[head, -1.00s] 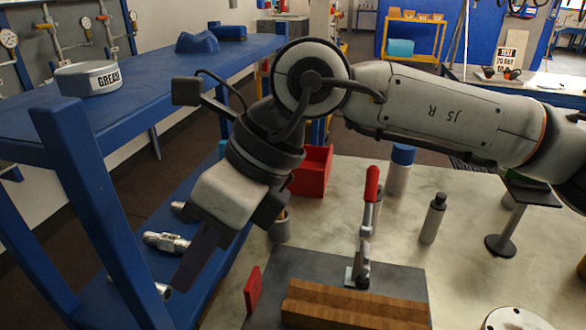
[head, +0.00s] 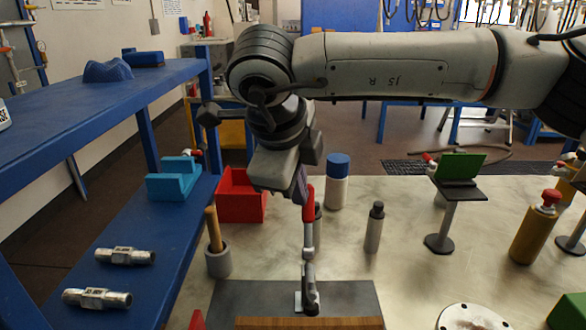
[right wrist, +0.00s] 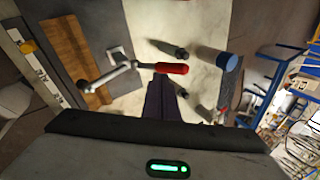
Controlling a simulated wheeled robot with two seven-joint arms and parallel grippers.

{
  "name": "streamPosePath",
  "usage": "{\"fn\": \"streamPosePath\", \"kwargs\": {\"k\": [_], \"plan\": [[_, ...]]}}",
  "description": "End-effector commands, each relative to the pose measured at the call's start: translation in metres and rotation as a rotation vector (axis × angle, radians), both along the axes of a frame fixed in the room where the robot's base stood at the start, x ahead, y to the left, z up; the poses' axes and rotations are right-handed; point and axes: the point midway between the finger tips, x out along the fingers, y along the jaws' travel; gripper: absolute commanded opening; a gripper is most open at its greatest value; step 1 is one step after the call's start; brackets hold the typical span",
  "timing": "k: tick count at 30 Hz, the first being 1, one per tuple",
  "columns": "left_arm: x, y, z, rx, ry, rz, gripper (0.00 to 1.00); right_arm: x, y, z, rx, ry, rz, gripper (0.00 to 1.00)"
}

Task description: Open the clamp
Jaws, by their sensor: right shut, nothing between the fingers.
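The clamp (head: 309,268) is a metal toggle clamp on a dark plate (head: 352,296), with its red handle (head: 308,204) standing upright. It also shows in the right wrist view, with the red handle (right wrist: 172,68) near the middle. My left gripper is not in view.
A wooden block (head: 310,323) lies in front of the clamp. A red bin (head: 241,196), a grey cup (head: 218,260) with a wooden handle, a blue-capped bottle (head: 337,184) and a small dark-topped bottle (head: 374,228) stand around it. A blue shelf (head: 180,250) is at the left.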

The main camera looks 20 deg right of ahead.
Motion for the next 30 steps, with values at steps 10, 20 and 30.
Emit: {"fn": "streamPosePath", "kwargs": {"k": [10,20,30], "plan": [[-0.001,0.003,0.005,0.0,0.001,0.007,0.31,0.028,-0.019,-0.027,0.003,0.001,0.001,0.0],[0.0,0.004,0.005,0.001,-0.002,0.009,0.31,0.03,-0.02,-0.029,0.003,0.002,0.002,0.0],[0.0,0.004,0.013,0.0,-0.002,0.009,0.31,0.031,-0.034,-0.028,0.019,0.05,-0.022,0.0]]}}
